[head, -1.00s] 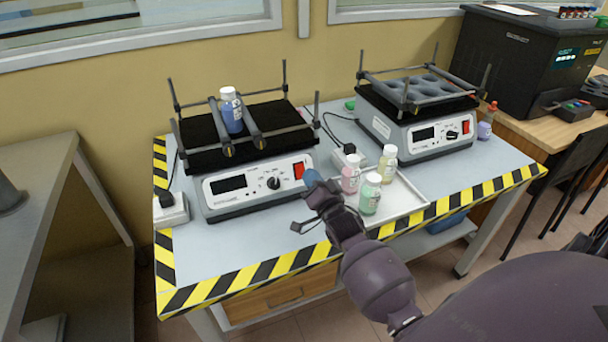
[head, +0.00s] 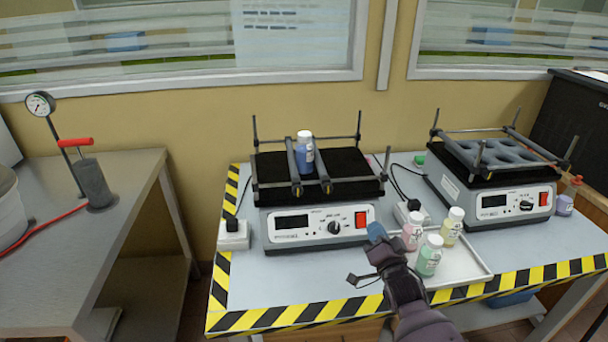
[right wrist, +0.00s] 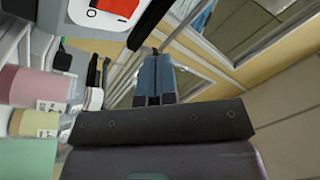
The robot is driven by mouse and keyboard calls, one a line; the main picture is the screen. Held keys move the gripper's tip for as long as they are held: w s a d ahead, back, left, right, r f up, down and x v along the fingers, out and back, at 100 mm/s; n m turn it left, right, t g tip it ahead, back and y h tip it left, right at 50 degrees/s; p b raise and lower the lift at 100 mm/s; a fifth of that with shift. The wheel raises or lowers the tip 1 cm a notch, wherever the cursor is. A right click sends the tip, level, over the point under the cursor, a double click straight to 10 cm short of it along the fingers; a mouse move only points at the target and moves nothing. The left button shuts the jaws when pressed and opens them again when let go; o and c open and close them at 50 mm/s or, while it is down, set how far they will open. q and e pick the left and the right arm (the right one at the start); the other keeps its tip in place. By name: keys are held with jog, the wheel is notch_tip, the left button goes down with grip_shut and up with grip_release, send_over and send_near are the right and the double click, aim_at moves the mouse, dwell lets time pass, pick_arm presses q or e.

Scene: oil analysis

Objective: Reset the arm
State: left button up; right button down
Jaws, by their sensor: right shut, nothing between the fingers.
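My right gripper (head: 377,232) has blue fingertips and is shut and empty. It is in front of the left shaker (head: 318,232), near its red switch (head: 361,219), and left of the small bottles. In the right wrist view the blue fingers (right wrist: 155,80) are together, and the red switch (right wrist: 116,6) shows at the top. A blue bottle (head: 305,155) stands on the left shaker's black platform, between two bars. My left gripper is not in view.
A pink bottle (head: 412,232), a yellow bottle (head: 451,227) and a green bottle (head: 428,257) stand at a tray (head: 470,272) beside my right gripper. A second shaker (head: 495,196) stands to the right. A grey bench (head: 120,225) with a gauge (head: 40,103) is at the left.

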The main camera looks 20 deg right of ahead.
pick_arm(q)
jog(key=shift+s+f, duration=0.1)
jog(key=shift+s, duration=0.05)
